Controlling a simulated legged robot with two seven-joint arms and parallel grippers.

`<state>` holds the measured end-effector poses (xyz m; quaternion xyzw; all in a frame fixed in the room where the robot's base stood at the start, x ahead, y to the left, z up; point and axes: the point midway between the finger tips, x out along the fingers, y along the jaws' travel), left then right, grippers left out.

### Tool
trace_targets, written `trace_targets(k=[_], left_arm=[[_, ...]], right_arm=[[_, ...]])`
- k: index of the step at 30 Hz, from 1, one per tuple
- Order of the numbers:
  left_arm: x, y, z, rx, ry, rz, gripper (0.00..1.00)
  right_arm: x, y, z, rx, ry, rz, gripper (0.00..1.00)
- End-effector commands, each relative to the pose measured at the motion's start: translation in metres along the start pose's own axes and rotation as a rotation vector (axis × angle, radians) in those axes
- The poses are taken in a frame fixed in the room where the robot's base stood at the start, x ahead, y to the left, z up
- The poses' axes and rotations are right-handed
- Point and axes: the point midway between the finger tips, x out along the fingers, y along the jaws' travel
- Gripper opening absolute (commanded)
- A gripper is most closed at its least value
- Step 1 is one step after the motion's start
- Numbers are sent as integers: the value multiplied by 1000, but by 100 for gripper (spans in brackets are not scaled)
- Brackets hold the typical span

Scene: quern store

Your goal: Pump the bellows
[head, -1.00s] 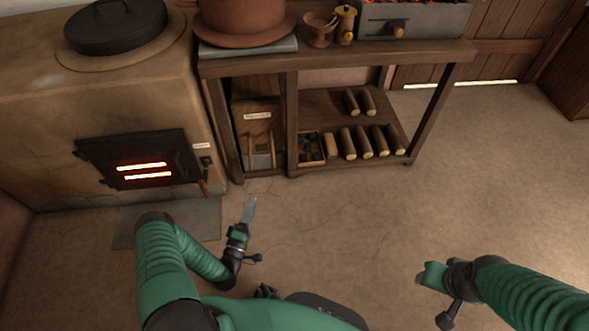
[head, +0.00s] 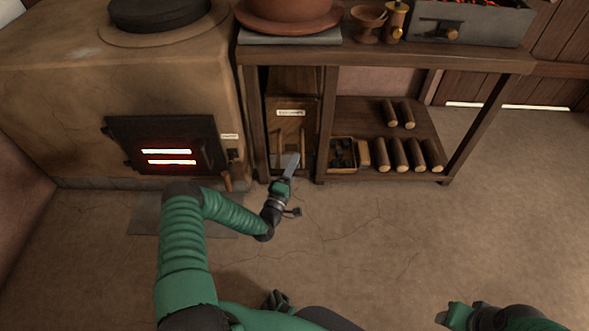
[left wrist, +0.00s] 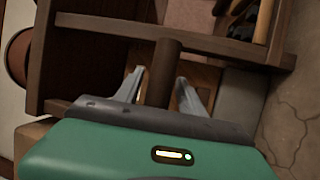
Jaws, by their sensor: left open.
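The bellows seem to be the labelled wooden box (head: 290,90) in the narrow left bay under the bench, with upright wooden bars at its front; the label is too small to read. My left gripper (head: 290,163) is at the lower front of that bay, its fingers pointing in. In the left wrist view the left gripper (left wrist: 160,90) is open, with a dark brown bar (left wrist: 161,72) between its fingers. I cannot tell whether the fingers touch it. My right gripper (head: 455,316) is low at the bottom right, far from the bellows; its jaws are unclear.
A clay stove (head: 80,75) with a glowing firebox door (head: 165,146) stands left of the bay. The bench (head: 400,58) carries a pot (head: 290,12) and an ember tray (head: 470,25). Logs (head: 400,153) and a small box (head: 342,168) fill its lower shelf. The floor at right is clear.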

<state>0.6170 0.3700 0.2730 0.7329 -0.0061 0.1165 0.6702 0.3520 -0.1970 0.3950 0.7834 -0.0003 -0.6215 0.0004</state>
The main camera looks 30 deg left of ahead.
Motion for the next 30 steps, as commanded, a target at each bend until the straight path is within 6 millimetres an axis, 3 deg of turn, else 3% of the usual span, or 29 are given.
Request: trace_targets(k=[6, 17, 30], left_arm=[[1, 1, 0, 0, 0, 0, 47], [0, 0, 0, 0, 0, -1, 0], [0, 0, 0, -1, 0, -1, 0]], right_arm=[[0, 0, 0, 0, 0, 0, 47], [0, 0, 0, 0, 0, 0, 47], [0, 0, 0, 0, 0, 0, 47]])
